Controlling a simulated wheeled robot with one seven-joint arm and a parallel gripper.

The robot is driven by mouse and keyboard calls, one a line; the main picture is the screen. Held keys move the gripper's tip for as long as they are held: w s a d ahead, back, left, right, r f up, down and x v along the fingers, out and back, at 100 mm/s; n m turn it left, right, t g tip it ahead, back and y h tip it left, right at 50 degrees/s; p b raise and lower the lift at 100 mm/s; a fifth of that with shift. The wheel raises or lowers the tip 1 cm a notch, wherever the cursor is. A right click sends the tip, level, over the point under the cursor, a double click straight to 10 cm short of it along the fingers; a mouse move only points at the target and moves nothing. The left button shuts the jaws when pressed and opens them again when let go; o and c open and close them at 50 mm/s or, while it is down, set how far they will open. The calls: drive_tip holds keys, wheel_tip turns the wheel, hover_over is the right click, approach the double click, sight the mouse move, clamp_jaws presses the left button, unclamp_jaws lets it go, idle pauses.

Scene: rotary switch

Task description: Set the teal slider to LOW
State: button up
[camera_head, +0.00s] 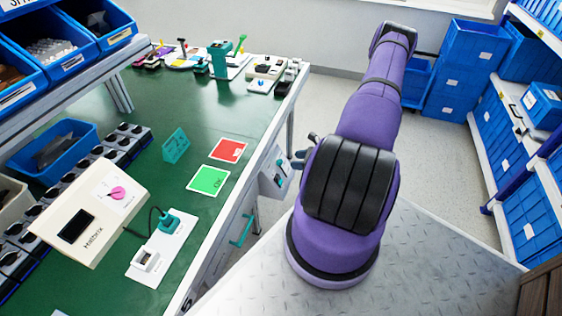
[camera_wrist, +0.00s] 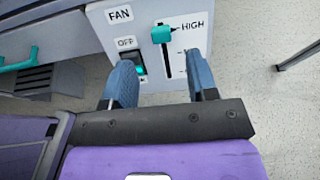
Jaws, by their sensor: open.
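The teal slider (camera_wrist: 162,34) sits near the top of its slot on a white panel (camera_wrist: 183,50), at about the level of the word HIGH. Left of it on the same box are a FAN label and a teal rocker switch (camera_wrist: 139,63) under the word OFF. My gripper (camera_wrist: 160,75) is open and empty in the wrist view, its two blue fingers pointing toward the panel below the slider. In the head view the control box (camera_head: 276,172) shows at the bench side, with my gripper (camera_head: 304,156) close by.
A teal drawer handle (camera_head: 242,230) juts from the bench front. Blue crates (camera_head: 465,65) stand at the back right. Open floor lies beyond my arm.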

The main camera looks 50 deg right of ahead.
sight(281, 161)
drive_tip(key=x, duration=0.7)
drive_tip(key=shift+w, duration=0.2)
drive_tip(key=shift+a, duration=0.1)
